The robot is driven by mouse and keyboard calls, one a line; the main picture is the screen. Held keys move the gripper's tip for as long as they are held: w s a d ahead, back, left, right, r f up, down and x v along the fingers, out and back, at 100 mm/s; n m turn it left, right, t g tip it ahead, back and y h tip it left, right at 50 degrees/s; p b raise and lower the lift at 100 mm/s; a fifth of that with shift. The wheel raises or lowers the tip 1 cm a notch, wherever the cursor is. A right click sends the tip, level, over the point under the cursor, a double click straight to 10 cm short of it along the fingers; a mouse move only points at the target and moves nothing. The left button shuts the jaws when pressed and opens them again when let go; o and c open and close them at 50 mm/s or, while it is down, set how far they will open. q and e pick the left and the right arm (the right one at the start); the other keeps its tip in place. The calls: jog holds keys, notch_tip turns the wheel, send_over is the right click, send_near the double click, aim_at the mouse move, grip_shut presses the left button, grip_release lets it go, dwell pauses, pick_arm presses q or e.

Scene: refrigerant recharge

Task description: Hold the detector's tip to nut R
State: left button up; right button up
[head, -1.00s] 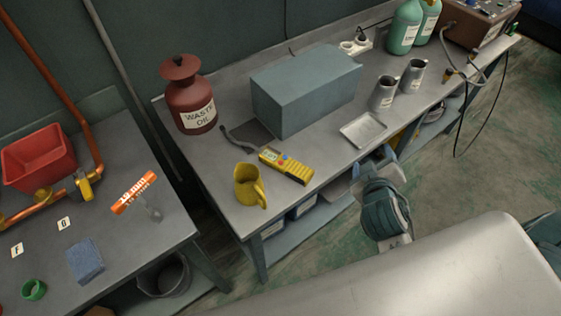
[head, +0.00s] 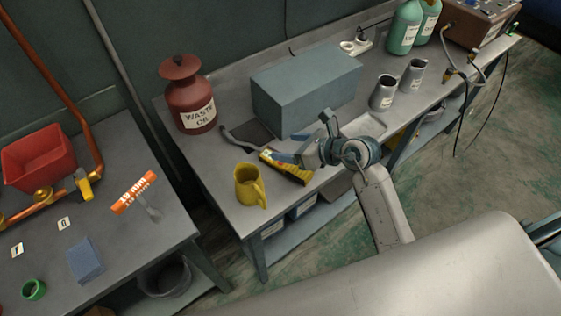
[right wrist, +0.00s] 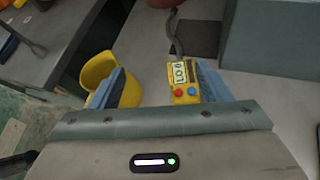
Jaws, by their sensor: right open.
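The detector (head: 298,176) is a yellow handheld device with a dark hose-like probe (head: 238,140), lying on the right-hand bench. My right gripper (head: 303,138) is open and above it, partly covering it in the head view. A copper pipe with brass fittings (head: 43,195) runs over the left bench. I cannot tell which fitting is nut R. My left gripper is out of view.
A yellow mug (head: 249,186) stands close beside the detector. A grey box (head: 306,88) and a waste oil can (head: 190,98) stand behind. Metal jugs (head: 384,93) are to the right. A red bin (head: 38,157) sits on the left bench; a gap separates the benches.

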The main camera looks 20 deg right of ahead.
aim_at(261, 152)
jog(key=d+f+h, duration=0.1)
jog(key=d+f+g, duration=0.1)
jog(key=d+f+n+g+h, duration=0.1)
jog(key=f, duration=0.1)
jog(key=shift+s+h, duration=0.1)
jog(key=shift+h, duration=0.2)
jog(key=shift+w+a+f, duration=0.15)
jog(key=shift+w+f, duration=0.1)
jog(key=shift+f, duration=0.1)
jog(key=p+x, duration=0.1)
jog(key=x, duration=0.3)
jog(key=shift+a+f, duration=0.15)
jog(key=shift+w+a+f+p, duration=0.15)
jog(key=shift+w+f+p, duration=0.2)
jog(key=shift+p, duration=0.25)
jog(key=p+x, duration=0.1)
jog(key=x, duration=0.2)
jog(key=shift+f, duration=0.25)
jog(key=shift+w+a+f, duration=0.2)
jog(key=shift+w+f, duration=0.1)
jog(key=shift+f, duration=0.15)
jog(key=c, duration=1.3)
